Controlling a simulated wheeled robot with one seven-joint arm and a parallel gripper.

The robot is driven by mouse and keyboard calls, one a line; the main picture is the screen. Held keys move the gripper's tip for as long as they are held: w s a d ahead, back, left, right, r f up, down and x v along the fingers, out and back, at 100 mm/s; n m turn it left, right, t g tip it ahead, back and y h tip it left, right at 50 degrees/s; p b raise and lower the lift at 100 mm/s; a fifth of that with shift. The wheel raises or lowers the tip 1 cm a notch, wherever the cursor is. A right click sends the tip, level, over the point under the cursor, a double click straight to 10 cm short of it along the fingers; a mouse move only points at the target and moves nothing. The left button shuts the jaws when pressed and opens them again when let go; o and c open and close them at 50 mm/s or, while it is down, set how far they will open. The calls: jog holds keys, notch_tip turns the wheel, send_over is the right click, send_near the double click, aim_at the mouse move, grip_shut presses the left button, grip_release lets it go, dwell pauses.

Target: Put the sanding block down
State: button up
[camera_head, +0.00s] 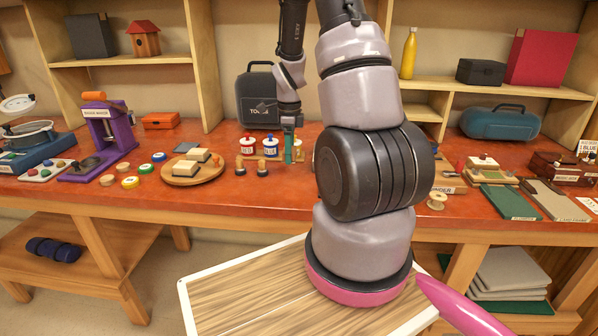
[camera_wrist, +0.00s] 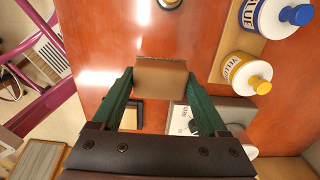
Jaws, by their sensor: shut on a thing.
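My gripper (camera_head: 290,150) is over the red-brown workbench near the middle, beside the paint bottles. In the wrist view its green fingers (camera_wrist: 160,82) are shut on the sanding block, a tan-brown block (camera_wrist: 160,70) with a flat face toward the camera. The bench top shows around the block; I cannot tell whether the block touches it. In the head view the held block is not clearly visible among the fingers and bottles.
Red (camera_head: 247,147) and blue (camera_head: 270,147) paint bottles stand near my gripper; a yellow bottle (camera_wrist: 246,72) shows in the wrist view. A round wooden board (camera_head: 195,174) with pale blocks is left. A dark case (camera_head: 257,97) stands behind.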

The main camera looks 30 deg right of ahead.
aim_at(290, 177)
jog(key=shift+f, duration=3.15)
jog(key=shift+a+f, duration=0.1)
jog(key=shift+f, duration=0.2)
